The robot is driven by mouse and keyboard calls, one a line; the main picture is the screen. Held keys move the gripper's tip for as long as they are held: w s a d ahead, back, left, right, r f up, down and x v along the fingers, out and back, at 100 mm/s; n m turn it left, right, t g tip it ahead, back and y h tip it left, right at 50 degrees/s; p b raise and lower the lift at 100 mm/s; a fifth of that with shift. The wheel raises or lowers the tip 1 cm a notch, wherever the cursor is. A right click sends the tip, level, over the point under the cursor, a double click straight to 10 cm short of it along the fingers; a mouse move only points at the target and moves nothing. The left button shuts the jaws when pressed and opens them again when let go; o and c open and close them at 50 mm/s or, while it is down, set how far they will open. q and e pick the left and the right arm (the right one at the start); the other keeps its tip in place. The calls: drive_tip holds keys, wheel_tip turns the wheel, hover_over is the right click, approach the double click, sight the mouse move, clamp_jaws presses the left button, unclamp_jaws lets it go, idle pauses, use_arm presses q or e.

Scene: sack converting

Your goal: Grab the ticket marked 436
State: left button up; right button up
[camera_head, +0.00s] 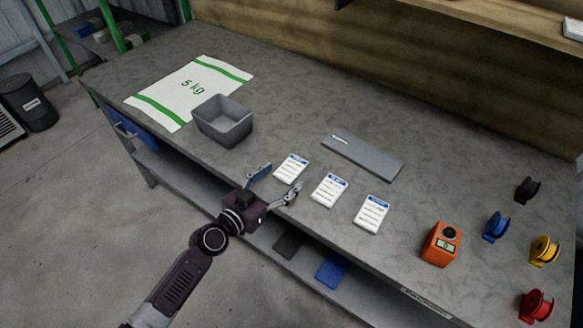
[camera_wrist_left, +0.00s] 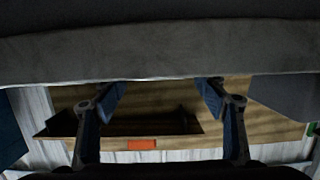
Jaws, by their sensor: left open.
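Three white tickets with blue headers lie in a slanting row on the grey bench: a left ticket (camera_head: 291,167), a middle ticket (camera_head: 329,190) and a right ticket (camera_head: 371,212). Their print is too small to read, so I cannot tell which is marked 436. My left gripper (camera_head: 283,177) is open and empty at the bench's front edge, its fingers spread just in front of the left ticket. In the left wrist view its two fingers (camera_wrist_left: 162,86) stand apart with nothing between them, and no ticket shows there. My right gripper is not in view.
A flat grey plate (camera_head: 362,156) lies behind the tickets. An orange device (camera_head: 440,244) and several coloured spools (camera_head: 495,227) stand at right. A lower shelf runs under the bench.

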use_arm(q)
drive_tip(key=shift+x, duration=1.85)
drive_tip(key=shift+r, duration=0.15)
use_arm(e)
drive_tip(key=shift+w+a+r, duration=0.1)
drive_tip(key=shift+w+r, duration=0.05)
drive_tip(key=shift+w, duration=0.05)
use_arm(q)
drive_tip(key=shift+c, duration=0.3)
drive_tip(key=c, duration=1.2)
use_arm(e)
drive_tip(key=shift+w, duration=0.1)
use_arm(q)
drive_tip(key=shift+r, duration=0.1)
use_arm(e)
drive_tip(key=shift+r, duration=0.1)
use_arm(q)
wheel_tip(320, 180, up, 10)
drive_tip(key=p, duration=0.5)
wheel_tip(320, 180, up, 10)
hover_over(292, 167)
drive_tip(key=v, duration=0.2)
drive_tip(key=shift+f+p, duration=0.25)
drive_tip(key=shift+p, duration=0.2)
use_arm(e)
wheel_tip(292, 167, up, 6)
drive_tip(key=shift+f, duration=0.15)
